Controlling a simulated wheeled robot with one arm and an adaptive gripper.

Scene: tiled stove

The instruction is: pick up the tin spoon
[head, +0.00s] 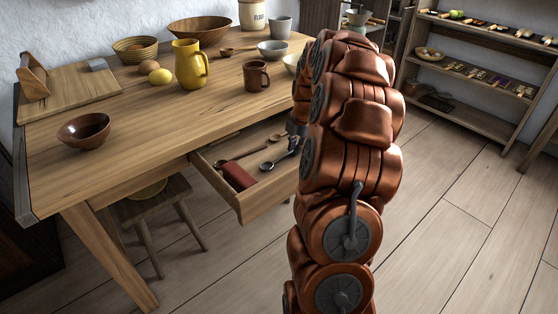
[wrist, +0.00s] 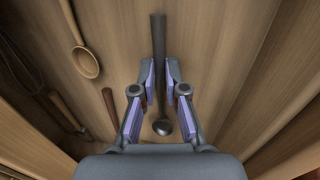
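The tin spoon (wrist: 159,50) is dark grey metal and lies lengthwise in the wrist view, its handle at the top and its small round bowl toward me. My gripper (wrist: 160,73) has one finger on each side of the handle. The fingertips sit close against it with no clear gap, so it looks shut on the handle. In the head view the tin spoon (head: 270,166) is in the open drawer, partly hidden by my gripper (head: 296,136) and arm. I cannot tell whether it is clear of the drawer floor.
The tabletop (head: 170,120) above carries a yellow jug (head: 189,66), a brown mug (head: 256,77) and bowls. A stool (head: 150,208) stands below. The floor at right is free.

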